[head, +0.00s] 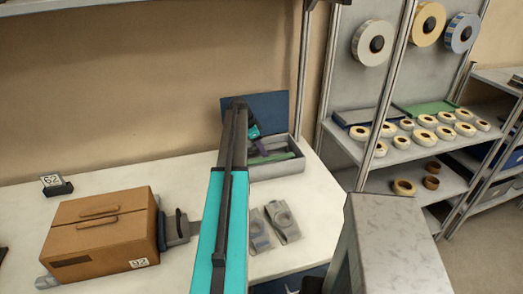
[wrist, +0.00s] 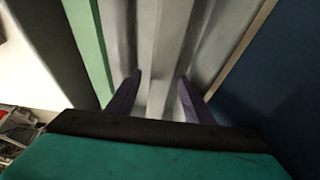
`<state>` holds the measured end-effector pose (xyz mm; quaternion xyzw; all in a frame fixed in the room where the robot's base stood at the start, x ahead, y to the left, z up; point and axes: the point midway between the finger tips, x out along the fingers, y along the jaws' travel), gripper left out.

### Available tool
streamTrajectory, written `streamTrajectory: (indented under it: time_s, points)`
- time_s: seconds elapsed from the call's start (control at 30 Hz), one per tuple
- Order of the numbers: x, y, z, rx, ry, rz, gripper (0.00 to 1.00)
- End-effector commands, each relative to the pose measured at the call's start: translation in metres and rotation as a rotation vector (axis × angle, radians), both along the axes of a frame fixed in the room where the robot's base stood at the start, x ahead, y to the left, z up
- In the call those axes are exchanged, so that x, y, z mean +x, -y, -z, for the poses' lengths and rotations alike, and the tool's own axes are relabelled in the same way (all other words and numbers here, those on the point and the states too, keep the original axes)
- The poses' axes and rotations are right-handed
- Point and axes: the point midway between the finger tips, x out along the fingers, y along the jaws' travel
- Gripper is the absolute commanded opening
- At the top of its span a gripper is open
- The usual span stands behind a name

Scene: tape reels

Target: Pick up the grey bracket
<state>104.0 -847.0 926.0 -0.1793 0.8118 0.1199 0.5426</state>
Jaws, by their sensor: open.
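My gripper (head: 262,148) reaches into an open grey box (head: 278,170) at the back of the white table. In the wrist view its two purple fingers (wrist: 159,77) are apart. Long grey ridged surfaces (wrist: 158,40) run between and beyond the fingertips; they look like the grey bracket, but I cannot clearly tell it from the box floor. The fingers do not visibly close on anything. In the head view the arm and box wall hide most of the box's contents.
A green strip (head: 270,158) lies in the box; its blue lid (head: 268,108) stands open behind. Two grey pieces (head: 283,222) lie on the table in front. A brown carton (head: 100,230) stands left. A shelf of tape reels (head: 395,142) stands right.

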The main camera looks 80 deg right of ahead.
Motion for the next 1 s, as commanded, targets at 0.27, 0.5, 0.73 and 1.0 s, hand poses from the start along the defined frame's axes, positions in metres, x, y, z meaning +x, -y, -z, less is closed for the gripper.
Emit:
streamTrajectory:
  time_s: [0.27, 0.5, 0.73, 1.0]
  points:
    - [-0.0001, 0.0001, -0.0003, 0.0, 0.0, 0.0, 0.47]
    - [0.0, 0.0001, -0.0004, 0.0, 0.0, 0.0, 0.22]
    - [-0.0001, 0.0, -0.0006, 0.0, 0.0, 0.0, 0.03]
    - [-0.0001, 0.0004, -0.0029, -0.001, 0.0, 0.0, 0.03]
